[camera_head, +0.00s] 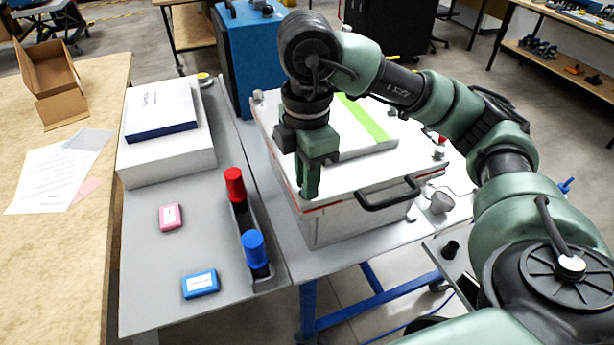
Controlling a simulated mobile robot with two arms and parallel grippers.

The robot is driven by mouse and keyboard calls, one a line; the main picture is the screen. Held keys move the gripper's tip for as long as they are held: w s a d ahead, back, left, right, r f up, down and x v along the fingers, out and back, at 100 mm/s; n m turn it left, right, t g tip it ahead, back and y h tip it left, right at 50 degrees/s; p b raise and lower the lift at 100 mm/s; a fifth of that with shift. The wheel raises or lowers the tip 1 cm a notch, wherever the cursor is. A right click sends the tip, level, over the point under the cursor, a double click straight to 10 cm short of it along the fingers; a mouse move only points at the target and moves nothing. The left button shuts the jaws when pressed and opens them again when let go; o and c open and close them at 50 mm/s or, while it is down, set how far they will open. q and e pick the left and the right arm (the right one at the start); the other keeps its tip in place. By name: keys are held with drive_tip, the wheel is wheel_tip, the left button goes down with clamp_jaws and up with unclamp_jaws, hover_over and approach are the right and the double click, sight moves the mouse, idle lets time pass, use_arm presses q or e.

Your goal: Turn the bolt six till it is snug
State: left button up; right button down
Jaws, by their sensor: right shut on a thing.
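The analyser is a white box (345,226) with a lid, a bright green strip and a black front handle. My right gripper (308,194) points straight down at the lid's front left corner. Its green fingers are closed together around something small at the lid's edge. The fingers hide it; from its place it looks to be bolt six, and its head and seating cannot be seen. My left gripper is not in view.
Red (234,185) and blue (254,249) screwdriver-like handles stand in a narrow holder (263,284) left of the analyser. A pink box (171,217) and a blue box (200,284) lie on the grey table. A white carton (160,165) stands behind them.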

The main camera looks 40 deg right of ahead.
drive_tip(key=shift+r+m, duration=0.1)
drive_tip(key=shift+m, duration=0.4)
drive_tip(key=c, duration=1.3)
unclamp_jaws()
wheel_tip(320, 180, up, 8)
drive_tip(key=shift+f+p, duration=0.15)
drive_tip(key=shift+p, duration=0.65)
